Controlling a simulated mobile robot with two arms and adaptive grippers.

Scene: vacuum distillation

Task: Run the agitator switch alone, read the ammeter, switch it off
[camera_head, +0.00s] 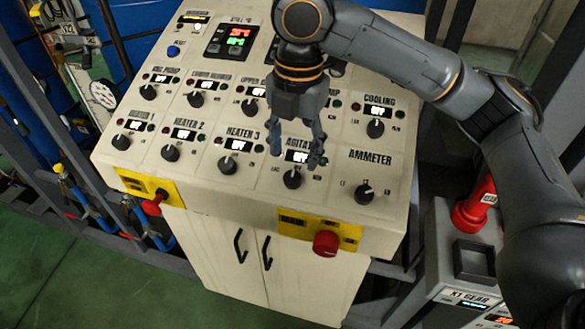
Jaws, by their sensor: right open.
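The control panel (215,176) has a sloped cream top with several black rotary knobs. The agitator knob (292,179) is in the front row, under the partly hidden "AGITATOR" label. Its small display (297,156) appears to read OFF. The ammeter knob (364,193) is to its right, below the "AMMETER" label (370,158); I see no needle or number there. My left gripper does not show.
A red knob (326,243) and a red-handled switch (153,206) stick out from yellow plates on the panel's front. A grey unit with a red part (474,205) stands at the right. Green floor (90,275) is clear at the lower left.

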